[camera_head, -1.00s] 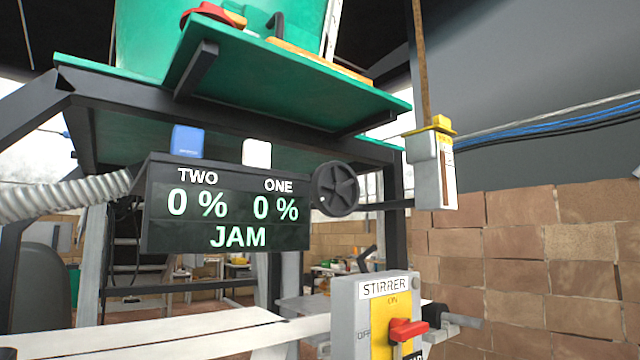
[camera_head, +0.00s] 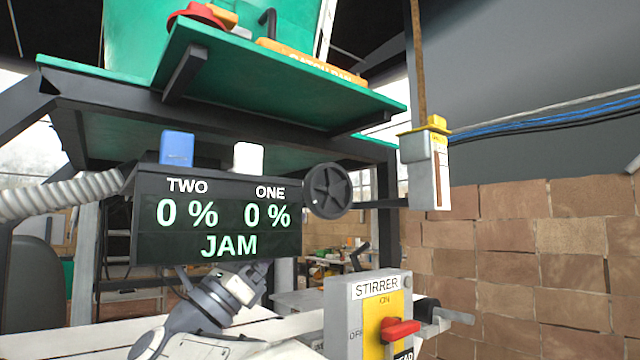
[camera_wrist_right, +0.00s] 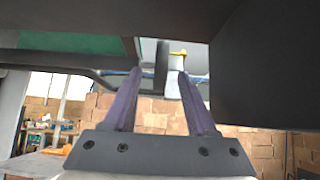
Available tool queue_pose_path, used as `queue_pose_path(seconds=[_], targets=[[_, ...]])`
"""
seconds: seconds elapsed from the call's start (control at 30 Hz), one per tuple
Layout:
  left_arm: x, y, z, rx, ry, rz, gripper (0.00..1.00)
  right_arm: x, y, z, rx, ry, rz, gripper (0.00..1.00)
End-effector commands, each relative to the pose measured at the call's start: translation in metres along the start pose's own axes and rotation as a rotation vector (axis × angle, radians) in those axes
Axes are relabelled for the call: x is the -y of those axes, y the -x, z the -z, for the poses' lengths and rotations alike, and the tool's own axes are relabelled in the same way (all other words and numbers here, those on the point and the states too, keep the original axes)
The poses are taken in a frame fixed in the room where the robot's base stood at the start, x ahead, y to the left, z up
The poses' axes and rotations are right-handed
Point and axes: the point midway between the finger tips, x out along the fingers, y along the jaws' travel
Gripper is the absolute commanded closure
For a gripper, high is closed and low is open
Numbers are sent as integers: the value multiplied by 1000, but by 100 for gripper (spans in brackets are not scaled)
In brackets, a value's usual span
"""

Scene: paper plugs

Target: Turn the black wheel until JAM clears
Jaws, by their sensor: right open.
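The black wheel (camera_head: 328,191) is a spoked disc at the right edge of the dark display (camera_head: 217,219). The display reads TWO 0 %, ONE 0 % and JAM. My right arm rises from below in the head view and passes behind the display, which hides its gripper there. In the right wrist view, my right gripper (camera_wrist_right: 160,74) is open. A dark upright shape that looks like the wheel edge-on (camera_wrist_right: 161,62) shows between the fingertips. Whether it touches them I cannot tell. My left gripper is not in view.
The display's dark side (camera_wrist_right: 265,65) fills the right of the wrist view, close to the fingers. A STIRRER switch box (camera_head: 367,318) with a red handle stands below the wheel. A grey box with a yellow top (camera_head: 427,165) hangs to the right. A green shelf (camera_head: 280,85) overhangs.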

Motion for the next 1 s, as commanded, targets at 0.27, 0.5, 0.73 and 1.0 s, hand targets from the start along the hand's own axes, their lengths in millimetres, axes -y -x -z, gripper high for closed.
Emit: queue_pose_path(seconds=[0.27, 0.5, 0.73, 1.0], targets=[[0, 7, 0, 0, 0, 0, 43, 4, -42, 0, -3, -5, 16, 43], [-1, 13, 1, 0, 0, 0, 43, 4, -84, -1, -1, -3, 13, 43], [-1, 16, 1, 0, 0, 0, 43, 3, -102, 0, -1, -3, 10, 43], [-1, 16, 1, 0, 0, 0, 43, 3, -104, 0, -1, -3, 9, 43]])
